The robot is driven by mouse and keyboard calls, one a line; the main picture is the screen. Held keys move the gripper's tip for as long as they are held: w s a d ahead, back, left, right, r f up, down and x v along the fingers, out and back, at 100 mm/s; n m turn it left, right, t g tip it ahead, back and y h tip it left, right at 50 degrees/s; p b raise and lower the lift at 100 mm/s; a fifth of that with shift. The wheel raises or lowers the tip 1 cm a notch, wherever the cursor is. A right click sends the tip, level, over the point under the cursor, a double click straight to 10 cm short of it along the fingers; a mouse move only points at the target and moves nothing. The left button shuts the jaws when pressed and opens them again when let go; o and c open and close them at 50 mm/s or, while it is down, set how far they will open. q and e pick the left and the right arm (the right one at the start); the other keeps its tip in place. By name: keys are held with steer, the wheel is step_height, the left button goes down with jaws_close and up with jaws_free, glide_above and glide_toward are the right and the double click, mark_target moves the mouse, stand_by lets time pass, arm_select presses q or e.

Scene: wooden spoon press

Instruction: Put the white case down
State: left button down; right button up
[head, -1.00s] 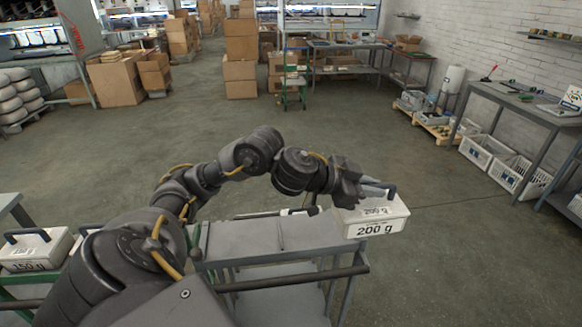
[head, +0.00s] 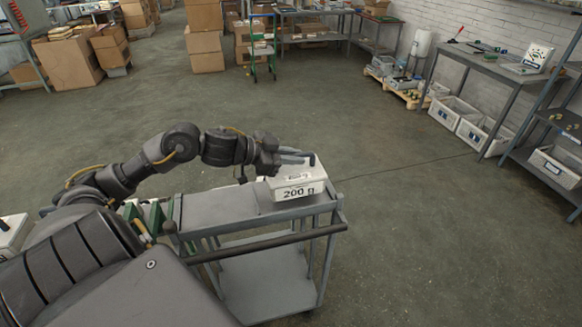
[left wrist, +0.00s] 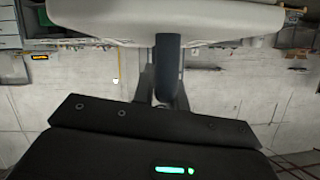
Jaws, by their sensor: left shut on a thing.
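The white case (head: 299,191), marked "200 g", is at the right end of the grey cart's top (head: 222,205). It looks upright. I cannot tell whether its base touches the cart. My left gripper (head: 297,158) comes in from the left above the case and is shut on its dark handle (head: 312,160). In the left wrist view the pale case (left wrist: 215,18) fills the top edge, with the dark handle (left wrist: 167,65) below it at the gripper. The right gripper is not in view.
The cart has a dark push bar (head: 262,243) along its near side and a lower shelf (head: 270,283). Another white case (head: 10,235) is at the far left edge. A workbench (head: 490,66) and white crates (head: 478,133) stand at the right. The floor beyond the cart is clear.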

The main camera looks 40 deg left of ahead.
mark_target(294, 168)
arm_select(q)
steer(key=shift+a+f, duration=0.15)
steer(key=shift+f, duration=0.75)
steer(key=shift+a+f, duration=0.15)
steer(key=shift+f, duration=0.75)
steer(key=shift+d, duration=0.1)
steer(key=c, duration=1.4)
jaws_free()
steer(key=shift+f, duration=0.1)
steer(key=shift+s, duration=0.1)
steer(key=v, duration=1.2)
steer(key=shift+p, duration=0.3)
